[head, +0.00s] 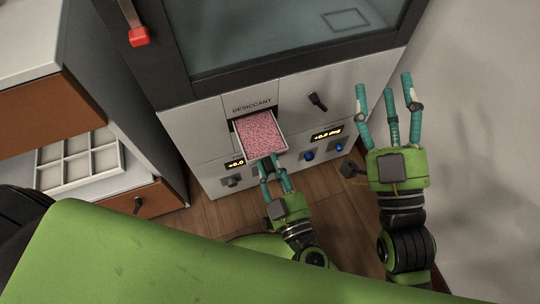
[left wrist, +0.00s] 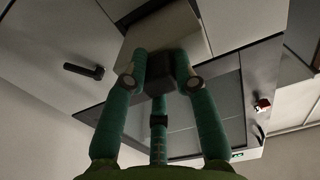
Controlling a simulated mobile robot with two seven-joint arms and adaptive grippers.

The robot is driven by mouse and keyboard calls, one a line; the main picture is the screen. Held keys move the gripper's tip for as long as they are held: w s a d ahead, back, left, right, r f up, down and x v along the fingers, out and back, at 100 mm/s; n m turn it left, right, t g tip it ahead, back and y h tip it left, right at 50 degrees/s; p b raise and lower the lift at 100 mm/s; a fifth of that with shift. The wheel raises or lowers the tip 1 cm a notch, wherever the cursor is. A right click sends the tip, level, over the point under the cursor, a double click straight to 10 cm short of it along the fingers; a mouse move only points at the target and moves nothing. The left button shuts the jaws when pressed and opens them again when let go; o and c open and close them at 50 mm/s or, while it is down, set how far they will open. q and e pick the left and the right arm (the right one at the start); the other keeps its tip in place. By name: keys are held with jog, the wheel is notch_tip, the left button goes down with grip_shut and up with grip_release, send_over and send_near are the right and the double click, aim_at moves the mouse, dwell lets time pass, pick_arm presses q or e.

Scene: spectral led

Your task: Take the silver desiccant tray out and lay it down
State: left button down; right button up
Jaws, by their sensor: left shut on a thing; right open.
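The silver desiccant tray (head: 261,136), filled with pink granules, sticks partly out of its slot under the DESICCANT label in the cabinet front (head: 205,128). Its rear end is hidden inside the slot. My left gripper (head: 270,163) is shut on the front of the tray. In the left wrist view the tray (left wrist: 165,28) shows from below as a pale box, with the left gripper's fingers (left wrist: 158,70) at its front. My right gripper (head: 388,92) is open and empty, to the right of the tray and apart from the cabinet.
A dark handle (head: 317,101) and a lit display (head: 327,134) with blue knobs are right of the tray. A divided white organizer (head: 80,162) lies in an open drawer at left. A red-ended handle (head: 138,37) is above. Wooden floor (head: 215,213) shows below.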

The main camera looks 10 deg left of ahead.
pick_arm(q)
jog(key=shift+d+v, duration=0.2)
jog(key=shift+v, duration=1.5)
jog(key=shift+w, duration=0.1)
jog(key=shift+v, duration=1.15)
jog(key=shift+r, duration=0.1)
jog(key=x, duration=0.6)
jog(key=shift+w, duration=0.1)
